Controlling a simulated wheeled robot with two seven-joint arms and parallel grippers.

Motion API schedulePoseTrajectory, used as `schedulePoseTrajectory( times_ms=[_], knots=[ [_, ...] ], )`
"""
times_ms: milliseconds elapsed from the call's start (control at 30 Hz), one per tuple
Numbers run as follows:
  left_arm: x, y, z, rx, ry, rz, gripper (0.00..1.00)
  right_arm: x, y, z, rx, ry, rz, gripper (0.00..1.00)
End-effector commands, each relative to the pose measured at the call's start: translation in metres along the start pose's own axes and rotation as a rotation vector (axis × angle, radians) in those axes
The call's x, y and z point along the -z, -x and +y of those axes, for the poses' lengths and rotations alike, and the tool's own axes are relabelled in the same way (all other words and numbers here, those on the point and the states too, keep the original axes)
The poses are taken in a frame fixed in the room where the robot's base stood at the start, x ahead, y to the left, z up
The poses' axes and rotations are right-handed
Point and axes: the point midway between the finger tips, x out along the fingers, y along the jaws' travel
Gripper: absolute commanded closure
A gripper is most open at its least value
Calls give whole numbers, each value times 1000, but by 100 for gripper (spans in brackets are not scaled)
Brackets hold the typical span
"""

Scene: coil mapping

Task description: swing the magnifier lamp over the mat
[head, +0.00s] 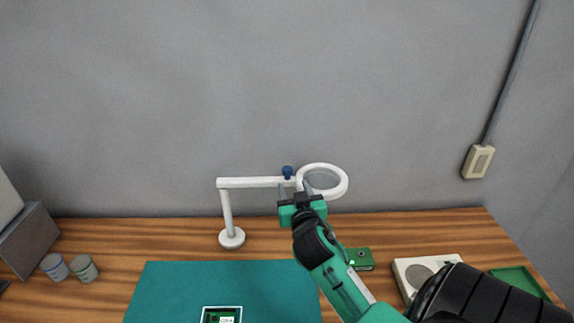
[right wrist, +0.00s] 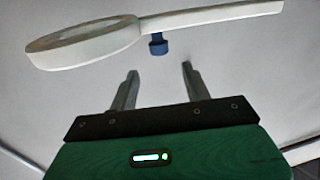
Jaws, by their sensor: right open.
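The white magnifier lamp (head: 250,183) stands behind the teal mat (head: 165,290). Its round base (head: 231,239) is on the table and its arm reaches right to the ring head (head: 340,183), which hangs behind and right of the mat. A blue knob (head: 287,172) sits on the arm near the ring; it also shows in the right wrist view (right wrist: 158,45). My right gripper (head: 294,187) is open just below the arm. In the right wrist view its fingers (right wrist: 160,70) point at the knob, one to each side, with nothing between them. My left gripper is not in view.
A circuit board in a tray (head: 222,308) lies on the mat. Two small jars (head: 69,268) and a grey box (head: 30,240) stand at left. A green box (head: 360,259), a white device (head: 402,275) and a green tray (head: 520,279) are at right. A wall stands behind.

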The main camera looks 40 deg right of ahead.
Motion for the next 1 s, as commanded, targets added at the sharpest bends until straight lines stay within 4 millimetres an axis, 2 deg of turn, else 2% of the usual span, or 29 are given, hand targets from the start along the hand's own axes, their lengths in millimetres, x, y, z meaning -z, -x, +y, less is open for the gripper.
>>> schedulePoseTrajectory(
  times_ms=[33,200,433,600,900,933,1000],
  knots=[
    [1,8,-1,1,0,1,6,5,-12,0,-1,4,1,52],
    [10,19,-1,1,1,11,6,4,-46,0,-1,3,0,52],
    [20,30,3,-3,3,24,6,2,-80,0,-1,1,0,52],
    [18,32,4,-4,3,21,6,1,-90,0,0,1,0,52],
    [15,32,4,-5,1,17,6,0,-92,0,0,0,0,52],
    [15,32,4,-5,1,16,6,0,-92,0,0,0,0,53],
    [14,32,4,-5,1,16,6,0,-92,0,0,0,0,67]
  ],
)
